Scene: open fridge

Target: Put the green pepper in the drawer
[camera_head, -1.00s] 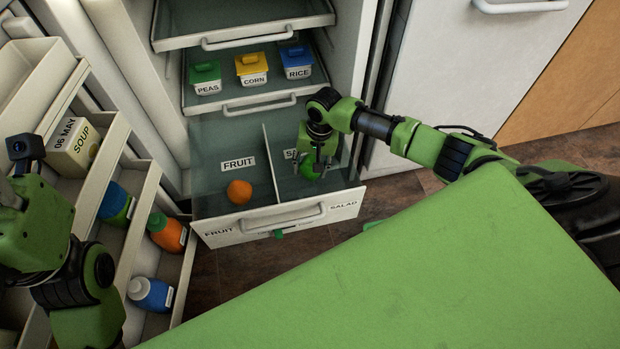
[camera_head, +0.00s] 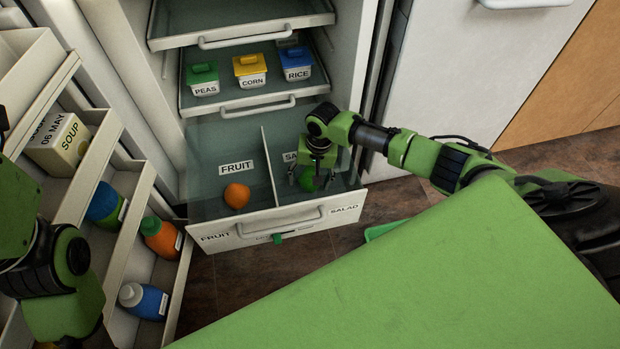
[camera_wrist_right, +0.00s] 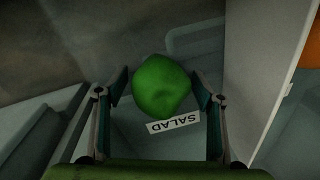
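The green pepper (camera_head: 307,183) is inside the right, SALAD-labelled compartment of the open bottom drawer (camera_head: 218,237). In the right wrist view the pepper (camera_wrist_right: 161,86) lies between and just beyond the fingertips, beside the SALAD label, with a gap on each side. Whether it rests fully on the drawer floor is hard to tell. My right gripper (camera_head: 308,178) is open, pointing down into the same compartment; its fingers also show in the wrist view (camera_wrist_right: 160,88). My left arm shows at the left edge, with its gripper out of frame.
An orange (camera_head: 237,196) sits in the left FRUIT compartment, past the divider (camera_head: 269,165). A shelf above holds PEAS (camera_head: 203,79), CORN (camera_head: 250,70) and RICE (camera_head: 296,63) boxes. The fridge door racks at left hold a soup carton (camera_head: 60,143) and bottles.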

